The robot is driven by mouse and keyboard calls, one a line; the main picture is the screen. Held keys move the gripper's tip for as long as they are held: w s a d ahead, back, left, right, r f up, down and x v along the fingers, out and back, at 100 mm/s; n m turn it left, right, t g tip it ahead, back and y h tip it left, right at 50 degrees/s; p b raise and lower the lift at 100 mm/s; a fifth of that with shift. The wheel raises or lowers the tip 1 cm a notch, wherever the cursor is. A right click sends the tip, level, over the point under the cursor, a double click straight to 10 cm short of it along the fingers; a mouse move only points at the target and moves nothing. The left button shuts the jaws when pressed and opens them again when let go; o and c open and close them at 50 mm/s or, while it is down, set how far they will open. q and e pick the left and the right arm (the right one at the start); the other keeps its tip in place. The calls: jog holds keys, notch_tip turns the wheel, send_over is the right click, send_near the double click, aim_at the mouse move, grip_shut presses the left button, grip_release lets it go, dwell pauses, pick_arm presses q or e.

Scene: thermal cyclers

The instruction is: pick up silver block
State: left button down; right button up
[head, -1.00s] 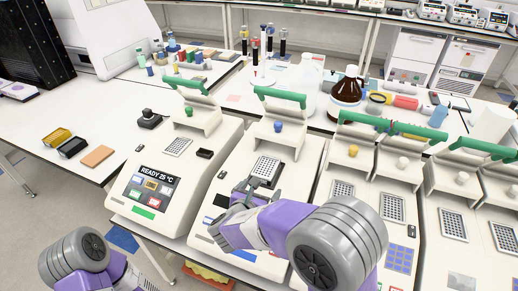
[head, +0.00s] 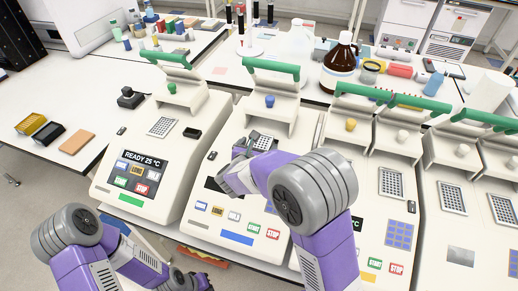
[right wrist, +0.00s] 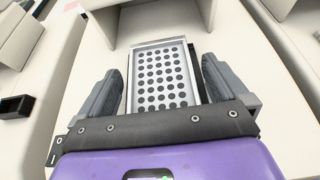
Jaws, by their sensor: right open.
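The silver block (right wrist: 160,75) is a flat metal block with rows of dark holes, seated in the top of a white thermal cycler. It also shows, partly hidden by my right gripper, in the head view (head: 265,141). My right gripper (head: 241,160) is open over that cycler. In the right wrist view its two grey fingers (right wrist: 162,88) stand either side of the block's near part, with gaps between. My left arm enters at the lower left of the head view; its gripper (head: 190,281) is cut by the bottom edge and its jaws are unclear.
The cycler's raised lid with a green handle (head: 271,67) stands behind the block. Other cyclers stand close on both sides, one reading READY 25 °C (head: 145,160). A small black block (head: 192,134) lies on the left cycler. A brown bottle (head: 339,62) stands behind.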

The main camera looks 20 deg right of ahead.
jog(key=c, duration=1.4)
jog(key=shift+r, duration=0.15)
